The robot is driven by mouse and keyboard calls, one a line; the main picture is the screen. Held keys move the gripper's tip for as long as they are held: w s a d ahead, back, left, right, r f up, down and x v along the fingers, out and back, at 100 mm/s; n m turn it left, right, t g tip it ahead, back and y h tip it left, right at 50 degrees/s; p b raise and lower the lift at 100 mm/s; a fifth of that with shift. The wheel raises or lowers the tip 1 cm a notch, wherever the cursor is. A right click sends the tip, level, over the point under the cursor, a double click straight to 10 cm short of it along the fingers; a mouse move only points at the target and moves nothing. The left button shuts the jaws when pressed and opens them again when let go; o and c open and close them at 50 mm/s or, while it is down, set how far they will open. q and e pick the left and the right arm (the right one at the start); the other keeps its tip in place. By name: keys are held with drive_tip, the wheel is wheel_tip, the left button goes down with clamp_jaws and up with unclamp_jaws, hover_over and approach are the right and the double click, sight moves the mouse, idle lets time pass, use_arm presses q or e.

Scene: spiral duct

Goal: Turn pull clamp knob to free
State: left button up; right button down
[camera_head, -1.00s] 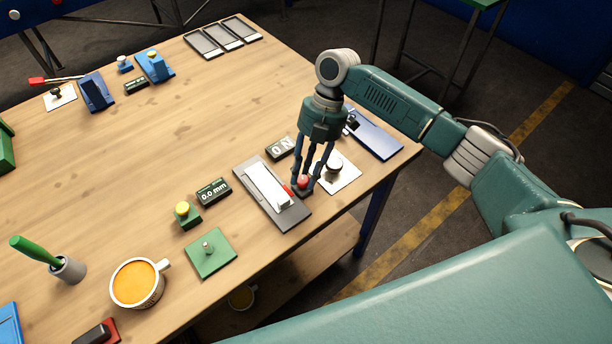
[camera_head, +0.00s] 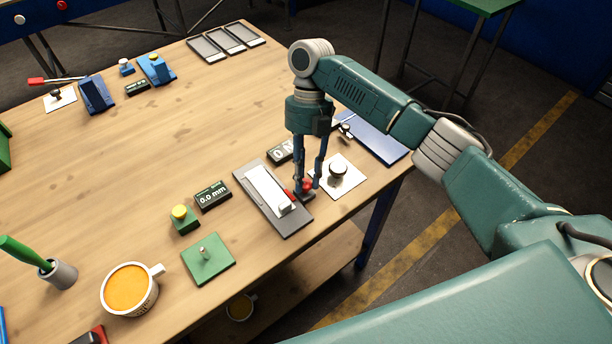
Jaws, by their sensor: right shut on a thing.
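A red knob (camera_head: 307,184) on a small dark base stands at the right end of the grey plate with a white bar. My right gripper (camera_head: 308,187) comes down upright from above, its fingers shut on the red knob and partly hiding it. I cannot tell how far the knob is turned. A black knob (camera_head: 338,171) on a white plate (camera_head: 345,184) stands just right of the fingers, apart from them. My left gripper is not in view.
The grey plate with the white bar (camera_head: 265,187) lies left of the fingers. A display (camera_head: 280,152) behind them is partly hidden. A 0.0 mm display (camera_head: 212,196), yellow button (camera_head: 180,212), green plate (camera_head: 208,259) and orange-filled mug (camera_head: 130,289) stand further left. The table's middle is clear.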

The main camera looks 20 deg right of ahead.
drive_tip(key=shift+w+r, duration=0.1)
drive_tip(key=shift+r, duration=0.05)
drive_tip(key=c, duration=1.4)
unclamp_jaws()
drive_tip(key=shift+a, duration=0.1)
drive_tip(key=v, duration=1.1)
drive_tip(key=shift+r, duration=0.45)
